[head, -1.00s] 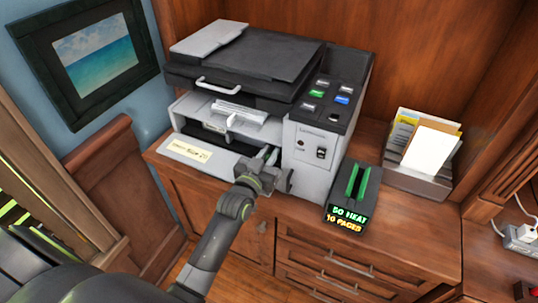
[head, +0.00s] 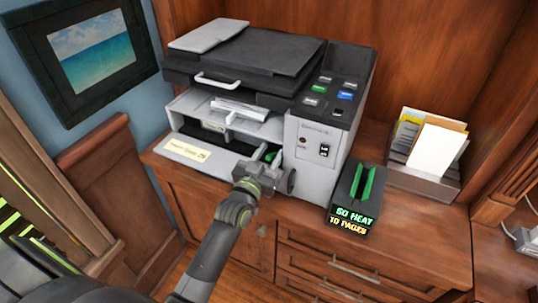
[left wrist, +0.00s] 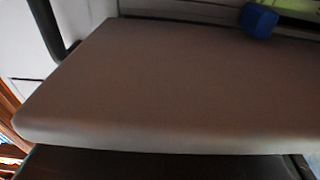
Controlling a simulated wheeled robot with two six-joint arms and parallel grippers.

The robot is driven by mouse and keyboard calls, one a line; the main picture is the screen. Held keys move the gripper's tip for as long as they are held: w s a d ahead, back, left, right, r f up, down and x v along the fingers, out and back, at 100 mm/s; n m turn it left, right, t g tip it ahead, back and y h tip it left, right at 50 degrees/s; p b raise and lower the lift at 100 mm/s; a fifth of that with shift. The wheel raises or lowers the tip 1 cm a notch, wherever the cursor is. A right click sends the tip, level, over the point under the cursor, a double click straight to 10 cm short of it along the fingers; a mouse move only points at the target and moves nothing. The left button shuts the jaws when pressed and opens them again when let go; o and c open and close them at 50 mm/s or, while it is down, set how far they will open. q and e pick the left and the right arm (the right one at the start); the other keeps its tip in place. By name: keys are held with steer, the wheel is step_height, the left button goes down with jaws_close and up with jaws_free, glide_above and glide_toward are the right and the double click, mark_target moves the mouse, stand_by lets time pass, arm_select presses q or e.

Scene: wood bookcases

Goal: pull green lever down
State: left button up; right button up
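A small green part (head: 270,156), likely the green lever, shows inside the dark open front of the printer (head: 318,190), just beyond my left gripper. My left gripper (head: 268,170) is at the right end of that opening, and its wrist covers part of it. Its fingertips are hard to make out, so I cannot tell whether it is open or shut, or whether it touches the lever. In the left wrist view a broad grey panel (left wrist: 160,85) fills most of the picture. A blue piece (left wrist: 259,20) and a yellow-green strip (left wrist: 300,8) show at its upper right. My right gripper is not in view.
The printer stands on a wooden cabinet (head: 410,235). A paper holder (head: 425,180) is further right. A framed picture (head: 95,50) hangs at left.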

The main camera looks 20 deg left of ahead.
arm_select(q)
steer(key=shift+s+f+b, duration=0.25)
steer(key=shift+s+b, duration=0.1)
steer(key=shift+s, duration=0.15)
steer(key=s+f+b, duration=0.1)
steer(key=s+b, duration=0.7)
steer(key=s, duration=0.8)
steer(key=shift+s+a+f, duration=0.15)
steer(key=shift+a+f, duration=0.15)
steer(key=shift+f, duration=0.05)
